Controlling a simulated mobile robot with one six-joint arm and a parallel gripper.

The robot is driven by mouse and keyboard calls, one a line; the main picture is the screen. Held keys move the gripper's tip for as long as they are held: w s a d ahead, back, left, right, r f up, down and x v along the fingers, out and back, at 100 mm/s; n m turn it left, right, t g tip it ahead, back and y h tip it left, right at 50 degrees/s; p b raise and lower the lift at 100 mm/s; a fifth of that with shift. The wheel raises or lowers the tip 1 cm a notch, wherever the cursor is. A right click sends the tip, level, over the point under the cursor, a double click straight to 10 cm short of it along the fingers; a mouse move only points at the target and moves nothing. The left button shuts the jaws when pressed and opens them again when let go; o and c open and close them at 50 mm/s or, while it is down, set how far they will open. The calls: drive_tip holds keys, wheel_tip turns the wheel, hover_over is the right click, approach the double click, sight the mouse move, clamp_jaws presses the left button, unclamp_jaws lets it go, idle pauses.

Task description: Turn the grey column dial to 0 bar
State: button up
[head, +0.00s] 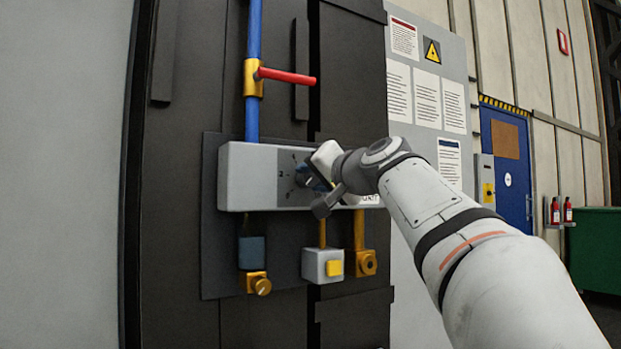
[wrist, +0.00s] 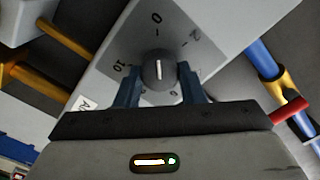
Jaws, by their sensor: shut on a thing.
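The dial (wrist: 160,70) is a dark grey round knob with a white line, on a light grey box (head: 248,178) fixed to a dark panel. In the wrist view the white line runs up and down, in line with the 0 mark above it. Marks 2 and 10 show to either side. My gripper (wrist: 160,82) has its two blue fingers on opposite sides of the knob, shut on it. In the head view my gripper (head: 316,180) is at the box front and hides much of the dial.
A blue pipe (head: 253,110) with a red lever (head: 287,76) rises above the box. Below it hang a grey box with a yellow button (head: 334,268) and brass fittings (head: 258,284). A blue door (head: 508,165) and a green bin (head: 597,245) stand farther right.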

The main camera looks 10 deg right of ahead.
drive_tip(key=o, duration=1)
drive_tip(key=v, duration=0.7)
drive_tip(key=shift+s+d, duration=0.1)
drive_tip(key=shift+s, duration=0.25)
